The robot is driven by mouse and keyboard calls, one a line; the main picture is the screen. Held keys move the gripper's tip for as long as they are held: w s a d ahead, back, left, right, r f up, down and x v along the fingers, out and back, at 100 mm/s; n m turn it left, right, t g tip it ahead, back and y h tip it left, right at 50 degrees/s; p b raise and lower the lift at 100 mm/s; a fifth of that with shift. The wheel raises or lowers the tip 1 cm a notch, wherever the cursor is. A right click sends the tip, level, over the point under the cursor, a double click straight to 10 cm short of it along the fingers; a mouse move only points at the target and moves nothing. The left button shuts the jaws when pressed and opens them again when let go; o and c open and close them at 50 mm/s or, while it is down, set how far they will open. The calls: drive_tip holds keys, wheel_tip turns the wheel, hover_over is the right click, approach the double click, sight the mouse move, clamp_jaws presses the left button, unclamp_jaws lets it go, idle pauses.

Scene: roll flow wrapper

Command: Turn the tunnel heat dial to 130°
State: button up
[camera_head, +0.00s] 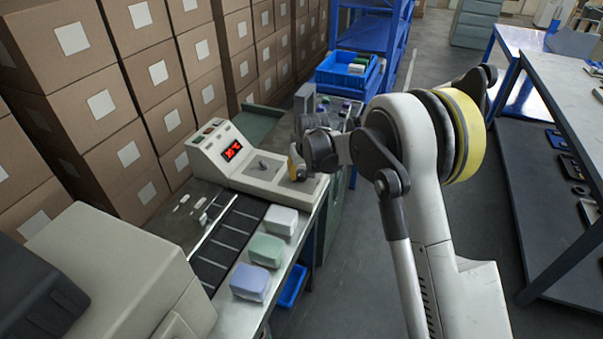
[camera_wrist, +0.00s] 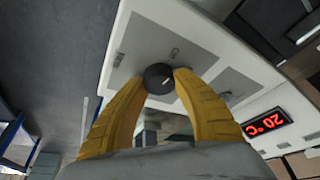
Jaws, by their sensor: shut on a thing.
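The control box (camera_head: 262,174) is a pale console with a red lit display (camera_head: 232,150). In the wrist view the display (camera_wrist: 264,123) is upside down and seems to read 20 °C. A round black dial (camera_wrist: 158,77) sits on a grey panel of the box. My gripper (camera_wrist: 160,76) has its two yellow fingers closed on opposite sides of the dial. In the head view my gripper (camera_head: 296,168) reaches down onto the right part of the box top and hides the dial. The dial's pointer setting cannot be read.
White, green and blue wrapped blocks (camera_head: 266,250) stand in front of the box beside a dark conveyor (camera_head: 225,240). Stacked cartons (camera_head: 150,100) line the left. A blue bin (camera_head: 348,72) is behind. A table (camera_head: 570,100) stands right, across open floor.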

drive_tip(key=m+h, duration=0.2)
drive_tip(key=m, duration=0.3)
drive_tip(key=m+h, duration=0.1)
drive_tip(key=m, duration=0.4)
drive_tip(key=shift+g+h+p, duration=0.3)
drive_tip(key=shift+h+p, duration=0.1)
drive_tip(key=shift+m, duration=0.4)
drive_tip(key=o, duration=1.2)
drive_tip(key=v, duration=1.2)
drive_tip(key=shift+a, duration=0.1)
